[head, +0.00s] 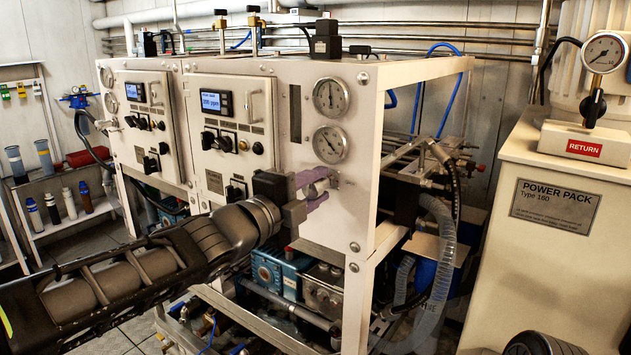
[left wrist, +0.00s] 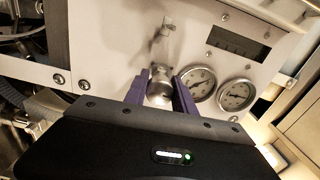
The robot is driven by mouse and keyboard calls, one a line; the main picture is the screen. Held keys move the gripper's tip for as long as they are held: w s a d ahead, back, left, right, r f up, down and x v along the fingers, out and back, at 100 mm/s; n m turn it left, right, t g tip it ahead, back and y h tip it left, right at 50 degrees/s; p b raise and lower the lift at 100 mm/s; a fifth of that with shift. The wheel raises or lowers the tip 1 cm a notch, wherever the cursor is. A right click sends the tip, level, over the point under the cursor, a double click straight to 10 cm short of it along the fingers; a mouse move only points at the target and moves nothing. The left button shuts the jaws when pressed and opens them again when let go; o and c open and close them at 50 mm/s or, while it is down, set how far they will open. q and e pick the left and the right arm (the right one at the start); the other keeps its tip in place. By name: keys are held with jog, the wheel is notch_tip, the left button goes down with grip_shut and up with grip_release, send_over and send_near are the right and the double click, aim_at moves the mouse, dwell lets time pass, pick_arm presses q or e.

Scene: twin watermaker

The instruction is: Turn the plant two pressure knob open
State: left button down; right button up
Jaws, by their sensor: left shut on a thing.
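The pressure knob (left wrist: 160,88) is a round metal knob on the white front panel (head: 357,193), below the two gauges at the panel's right end. My left gripper (head: 314,188) reaches it from the left, with its purple fingers against the panel front. In the left wrist view my left gripper (left wrist: 160,92) has one finger on each side of the knob and is shut on it. In the head view the knob is mostly hidden by the fingers. I cannot read the knob's setting. My right gripper is not in view.
Two round gauges, upper (head: 331,97) and lower (head: 330,144), sit just above the knob. A control box with a blue display (head: 217,103) is left of them. Hoses (head: 438,250) hang at the frame's right side. The power pack (head: 555,205) stands at the right.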

pick_arm(q)
jog(key=n+p, duration=0.1)
jog(key=n, duration=0.3)
jog(key=shift+n+p, duration=0.3)
jog(key=shift+p, duration=0.05)
jog(key=n+p, duration=0.1)
jog(key=n, duration=0.2)
jog(key=shift+n+p, duration=0.3)
jog(key=shift+n, duration=0.1)
jog(key=n+p, duration=0.2)
jog(key=n, duration=0.2)
jog(key=n+p, duration=0.1)
jog(key=n, duration=0.3)
jog(key=n+p, duration=0.3)
jog(key=n, duration=0.3)
jog(key=n+p, duration=0.1)
jog(key=n, duration=0.2)
jog(key=shift+d+n, duration=0.1)
jog(key=shift+n, duration=0.3)
jog(key=shift+s+f+n+p, duration=0.15)
jog(key=shift+n+p, duration=0.35)
jog(key=shift+n, duration=0.7)
